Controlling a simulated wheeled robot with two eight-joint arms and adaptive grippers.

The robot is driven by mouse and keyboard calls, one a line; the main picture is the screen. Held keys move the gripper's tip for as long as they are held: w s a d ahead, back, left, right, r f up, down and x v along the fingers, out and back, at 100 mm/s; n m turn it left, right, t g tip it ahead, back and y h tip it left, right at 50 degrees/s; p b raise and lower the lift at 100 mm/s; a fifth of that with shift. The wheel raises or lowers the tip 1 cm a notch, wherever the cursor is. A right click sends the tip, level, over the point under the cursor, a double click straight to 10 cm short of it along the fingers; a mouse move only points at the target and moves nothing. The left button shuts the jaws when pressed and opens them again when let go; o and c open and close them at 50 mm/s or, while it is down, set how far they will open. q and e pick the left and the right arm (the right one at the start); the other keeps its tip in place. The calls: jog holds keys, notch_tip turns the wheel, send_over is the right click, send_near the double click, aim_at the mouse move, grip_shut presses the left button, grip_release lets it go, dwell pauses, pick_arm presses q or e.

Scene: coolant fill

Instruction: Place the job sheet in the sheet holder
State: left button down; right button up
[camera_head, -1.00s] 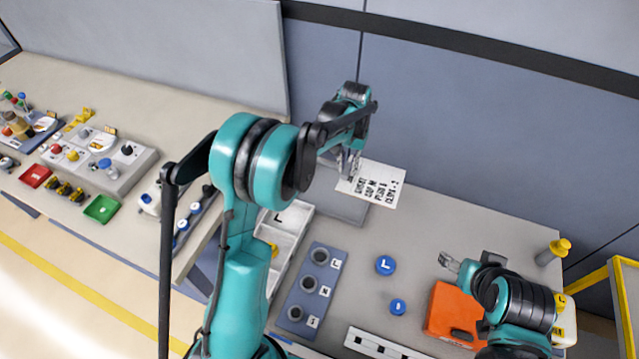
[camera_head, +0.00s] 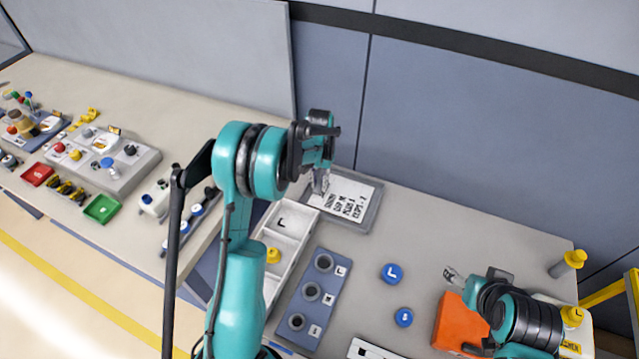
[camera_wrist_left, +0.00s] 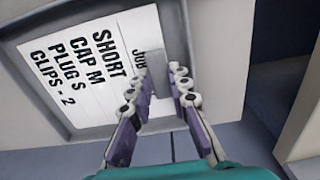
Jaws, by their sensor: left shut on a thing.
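The job sheet (camera_head: 350,194) is a white card with black printed lines. In the head view it lies over the grey sheet holder (camera_head: 371,215), a shallow framed tray at the back of the table. The left wrist view shows the sheet (camera_wrist_left: 85,65) within the holder's rim (camera_wrist_left: 40,102); whether it rests on the bottom I cannot tell.
A white divided bin (camera_head: 287,222) and a blue rack with several holes (camera_head: 313,292) stand close to the holder. Blue caps (camera_head: 392,273) and an orange container (camera_head: 455,322) lie further right. The grey wall stands right behind the holder.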

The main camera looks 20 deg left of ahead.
pick_arm(q)
jog(key=shift+r, duration=0.1)
jog(key=c, duration=1.4)
grip_release()
